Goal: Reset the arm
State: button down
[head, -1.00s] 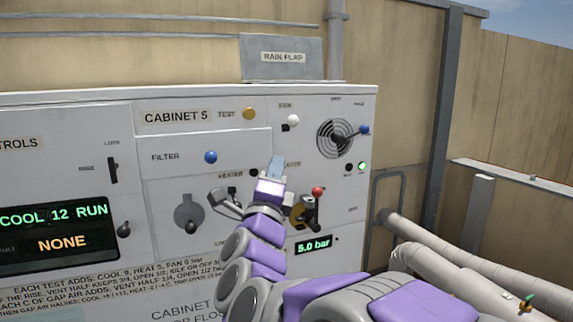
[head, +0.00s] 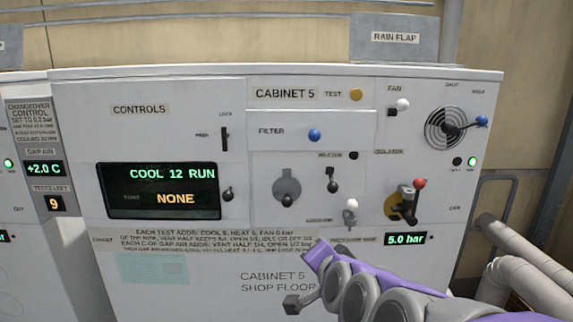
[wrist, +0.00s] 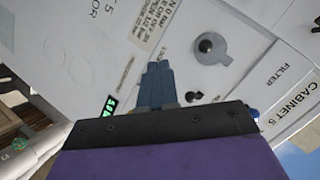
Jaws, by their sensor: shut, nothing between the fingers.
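In the head view my gripper (head: 318,256) is low in front of the cabinet 5 panel (head: 320,232), below the round grey latch (head: 287,188) and the white-knobbed switch (head: 350,208). My purple and grey arm reaches in from the lower right. The fingertips are hard to make out there. In the wrist view the gripper's blue-grey fingers (wrist: 156,82) are together and empty, pointing at the white panel. The grey latch (wrist: 208,46) shows to their right. I cannot tell whether the fingertips touch the panel.
The controls screen (head: 160,191) reads COOL 12 RUN and NONE. The isolator with a red knob (head: 419,184) sits above a 5.0 bar display (head: 405,239). A vent dial (head: 447,128) is at upper right. Pale pipes (head: 525,275) lie at the right.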

jog(key=s+d+f+n+g+h, duration=0.1)
jog(key=s+f+g, duration=0.4)
jog(key=s, duration=0.5)
jog(key=s+d+f+n+g+h, duration=0.1)
jog(key=s+d+f+n+g, duration=0.3)
jog(key=s, duration=0.7)
jog(key=s+d+f+n+g, duration=0.3)
jog(key=s+f, duration=0.4)
jog(key=s, duration=0.3)
jog(key=shift+s+d+f+g+h, duration=0.25)
jog(key=shift+s+d+g+h, duration=0.25)
jog(key=shift+g, duration=0.9)
jog(key=shift+w, duration=0.1)
jog(key=shift+s+r, duration=0.15)
jog(key=shift+s, duration=0.4)
jog(key=shift+s+r, duration=0.15)
jog(key=shift+s, duration=0.35)
